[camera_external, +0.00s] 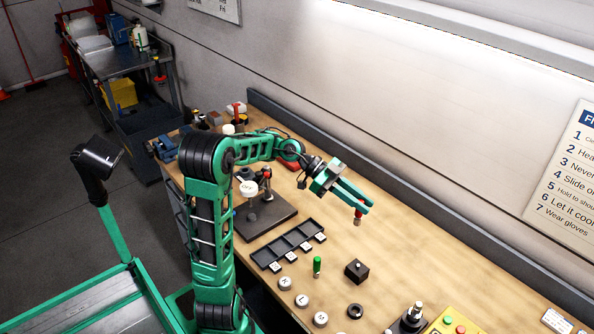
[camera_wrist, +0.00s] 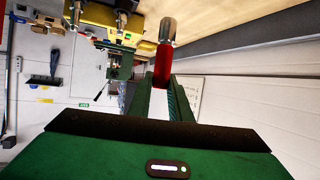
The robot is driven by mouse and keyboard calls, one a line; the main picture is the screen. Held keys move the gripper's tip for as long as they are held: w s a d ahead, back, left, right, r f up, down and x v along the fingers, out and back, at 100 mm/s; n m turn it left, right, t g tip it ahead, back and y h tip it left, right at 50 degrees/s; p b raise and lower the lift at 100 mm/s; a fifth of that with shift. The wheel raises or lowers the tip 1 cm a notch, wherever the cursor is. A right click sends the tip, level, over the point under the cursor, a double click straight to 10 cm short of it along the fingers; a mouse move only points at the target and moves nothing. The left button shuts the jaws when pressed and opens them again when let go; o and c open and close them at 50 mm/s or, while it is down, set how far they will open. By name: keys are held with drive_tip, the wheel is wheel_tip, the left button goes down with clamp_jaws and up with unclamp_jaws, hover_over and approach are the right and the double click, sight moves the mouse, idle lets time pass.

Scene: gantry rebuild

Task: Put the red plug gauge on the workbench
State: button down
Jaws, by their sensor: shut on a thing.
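The red plug gauge (camera_external: 358,216) has a red handle and a metal end. My gripper (camera_external: 361,204) is shut on it, and it hangs below the fingertips with the metal end down, over the bare middle of the wooden workbench (camera_external: 400,245). I cannot tell whether its lower end touches the top. In the wrist view the gauge's red handle (camera_wrist: 164,64) stands out beyond the green fingers of my gripper (camera_wrist: 166,85), metal end farthest away.
A green-handled gauge (camera_external: 317,264), a dark block (camera_external: 357,270) and several round labelled pieces lie in front. A black compartment tray (camera_external: 287,245) and a dark stand plate (camera_external: 262,213) are to the left. A yellow button box (camera_external: 452,322) is at the lower right. Bench behind the gauge is clear.

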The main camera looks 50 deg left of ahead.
drive_tip(key=shift+m+g, duration=0.6)
drive_tip(key=shift+g, duration=0.1)
drive_tip(key=shift+s+d+f, duration=0.1)
drive_tip(key=shift+d+f, duration=2.4)
drive_tip(key=shift+f, duration=0.25)
drive_tip(key=shift+w+d+f, duration=0.1)
drive_tip(key=shift+d+f, duration=2.4)
drive_tip(key=shift+f, duration=0.25)
drive_tip(key=shift+s+d+f, duration=0.1)
drive_tip(key=shift+d+f, duration=2.4)
drive_tip(key=shift+f, duration=0.25)
drive_tip(key=shift+f, duration=0.1)
drive_tip(key=c, duration=1.7)
unclamp_jaws()
drive_tip(key=shift+o, duration=0.4)
